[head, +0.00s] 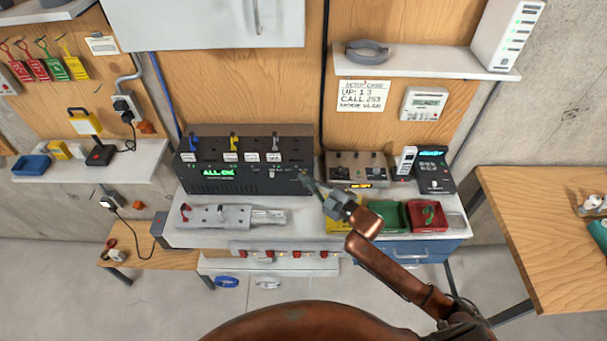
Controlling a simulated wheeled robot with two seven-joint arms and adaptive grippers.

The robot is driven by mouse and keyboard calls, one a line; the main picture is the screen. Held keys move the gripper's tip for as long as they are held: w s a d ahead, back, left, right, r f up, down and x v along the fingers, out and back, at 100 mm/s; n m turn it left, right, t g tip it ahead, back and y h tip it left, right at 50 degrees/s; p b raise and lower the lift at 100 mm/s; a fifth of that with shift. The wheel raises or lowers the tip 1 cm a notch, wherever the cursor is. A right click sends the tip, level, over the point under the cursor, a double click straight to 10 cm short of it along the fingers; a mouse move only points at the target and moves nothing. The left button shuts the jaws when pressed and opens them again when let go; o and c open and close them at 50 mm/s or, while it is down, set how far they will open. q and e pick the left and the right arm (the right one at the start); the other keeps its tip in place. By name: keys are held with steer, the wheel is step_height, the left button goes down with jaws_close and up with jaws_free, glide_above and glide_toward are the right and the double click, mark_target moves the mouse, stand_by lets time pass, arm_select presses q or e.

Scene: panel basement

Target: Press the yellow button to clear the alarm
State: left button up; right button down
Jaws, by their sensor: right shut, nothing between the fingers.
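A dark panel box (205,158) stands at the back left of the grey bench. Its green display (217,172) seems to read "ALL OK". Several levers, one blue and one yellow, stand on its top with small tags. My right gripper (304,179) is shut and empty, its tips in front of the panel's right end, by small controls there. I cannot tell whether the tips touch the panel. No yellow button can be made out; the gripper may cover it. My left gripper is not in view.
Right of the panel are a brown-grey box (357,166), a black device (434,172) and yellow, green and red trays (428,217) on the bench. A grey power strip (225,217) lies in front. A wooden table (540,235) stands at right.

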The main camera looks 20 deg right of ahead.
stand_by(0.4)
steer(key=shift+s+a+p, duration=0.2)
steer(key=shift+s+p, duration=0.3)
steer(key=shift+s, duration=0.25)
steer(key=s+p, duration=0.1)
steer(key=s, duration=0.1)
steer(key=s+a+p, duration=0.1)
steer(key=s, duration=0.1)
steer(key=shift+s+a, duration=0.2)
steer(key=shift+s, duration=0.2)
stand_by(0.5)
